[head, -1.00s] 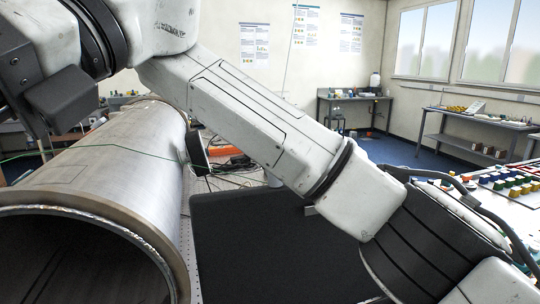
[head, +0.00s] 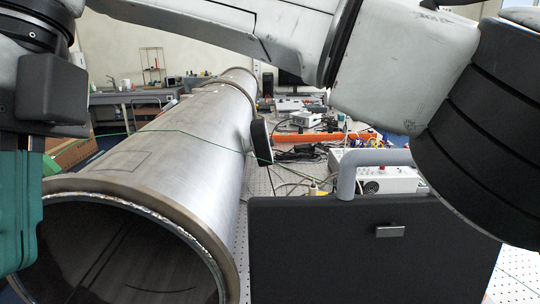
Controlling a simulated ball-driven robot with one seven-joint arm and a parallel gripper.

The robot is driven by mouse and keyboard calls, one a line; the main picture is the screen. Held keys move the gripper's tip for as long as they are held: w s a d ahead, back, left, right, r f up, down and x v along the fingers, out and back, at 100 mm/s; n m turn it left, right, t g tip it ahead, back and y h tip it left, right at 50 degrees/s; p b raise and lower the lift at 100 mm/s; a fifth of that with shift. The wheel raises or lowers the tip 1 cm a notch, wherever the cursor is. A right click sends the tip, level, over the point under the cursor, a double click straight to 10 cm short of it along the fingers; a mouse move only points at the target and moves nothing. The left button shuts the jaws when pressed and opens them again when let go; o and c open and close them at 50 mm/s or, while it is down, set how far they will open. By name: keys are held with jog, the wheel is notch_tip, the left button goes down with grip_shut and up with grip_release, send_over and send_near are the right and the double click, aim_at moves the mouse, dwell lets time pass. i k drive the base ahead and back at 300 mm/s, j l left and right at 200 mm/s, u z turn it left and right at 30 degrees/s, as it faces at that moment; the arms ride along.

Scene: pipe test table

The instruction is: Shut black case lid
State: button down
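The black case lid (head: 310,255) stands up as a dark flat panel at the lower middle right. A small metal latch (head: 390,231) shows on its face, and a grey curved bar (head: 350,170) rises behind its top edge. The case's lower part is hidden. My arm reaches across the top of the head view from right to left, passing in front of the lid's right side. The arm's far end is cut off at the left edge, away from the lid, and I see no gripper fingertips.
A large metal pipe (head: 150,160) lies left of the lid, its open end towards me. A green line crosses it. A dark flat piece (head: 261,140) is at its right side. Cables, an orange bar (head: 325,137) and instruments (head: 385,180) crowd the table behind the lid.

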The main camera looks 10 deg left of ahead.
aim_at(326, 249)
jog(key=i+l, duration=1.1)
jog(key=i, duration=0.05)
